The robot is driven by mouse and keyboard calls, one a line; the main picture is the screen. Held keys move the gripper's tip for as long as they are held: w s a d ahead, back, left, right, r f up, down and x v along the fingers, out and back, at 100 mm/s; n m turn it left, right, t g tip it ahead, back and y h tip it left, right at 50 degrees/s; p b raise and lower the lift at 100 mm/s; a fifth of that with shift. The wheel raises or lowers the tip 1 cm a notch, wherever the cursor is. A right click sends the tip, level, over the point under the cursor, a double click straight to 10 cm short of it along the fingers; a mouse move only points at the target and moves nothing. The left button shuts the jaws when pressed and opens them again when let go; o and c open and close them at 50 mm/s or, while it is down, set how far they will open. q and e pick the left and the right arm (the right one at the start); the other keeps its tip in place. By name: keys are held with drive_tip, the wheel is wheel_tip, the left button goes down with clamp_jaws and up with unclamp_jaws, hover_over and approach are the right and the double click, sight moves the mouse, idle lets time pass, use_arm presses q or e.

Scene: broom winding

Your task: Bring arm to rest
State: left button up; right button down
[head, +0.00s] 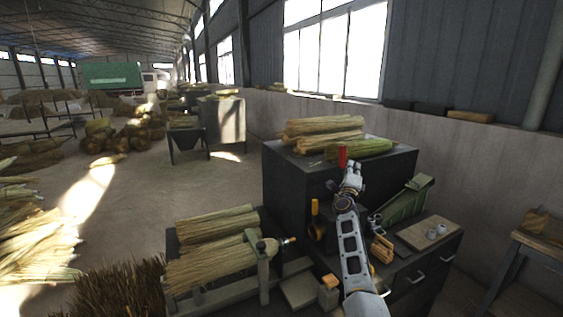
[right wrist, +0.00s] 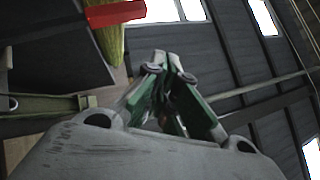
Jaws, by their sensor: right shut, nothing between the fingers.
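My right arm reaches up from the bottom of the head view, and its right gripper (head: 352,168) is in front of the dark cabinet (head: 290,195). In the right wrist view the gripper's fingers (right wrist: 168,62) meet at the tips, shut and empty. A red object (head: 342,156) shows just beside the gripper at the cabinet's top edge; it also shows in the right wrist view (right wrist: 116,13), apart from the fingers. My left gripper is not in view.
Straw bundles (head: 325,130) and a green bundle (head: 360,148) lie on the cabinet. A lower bench (head: 410,265) with a green metal part (head: 405,205) and small cups stands to the right. More straw (head: 215,255) lies on a rack at the lower left. The floor beyond is partly open.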

drive_tip(key=s+a+f+n+g+y, duration=0.2)
drive_tip(key=s+a+f+n+y, duration=0.15)
drive_tip(key=s+f+n, duration=0.45)
drive_tip(key=s+a+f+n+g+y, duration=0.2)
drive_tip(key=s+a+f+n+y, duration=0.15)
drive_tip(key=s+f+n, duration=0.5)
drive_tip(key=s+a+f+n+g+y, duration=0.3)
drive_tip(key=s+f+n+y, duration=0.25)
drive_tip(key=f, duration=0.45)
drive_tip(key=s+a+f+n+g+h, duration=0.1)
drive_tip(key=s+f+n+g+h, duration=0.25)
drive_tip(key=s, duration=1.45)
drive_tip(key=s+f+n+g, duration=0.3)
drive_tip(key=s+f+g, duration=0.25)
drive_tip(key=s, duration=1.15)
wheel_tip(320, 180, down, 32)
drive_tip(key=s+r+g, duration=0.1)
drive_tip(key=s, duration=0.1)
drive_tip(key=s+d+f+g, duration=0.1)
drive_tip(key=s+d+f, duration=0.1)
drive_tip(key=s+f, duration=0.8)
drive_tip(key=s+d+f, duration=0.1)
drive_tip(key=s+f, duration=1)
drive_tip(key=s, duration=0.2)
drive_tip(key=shift+d+g, duration=0.4)
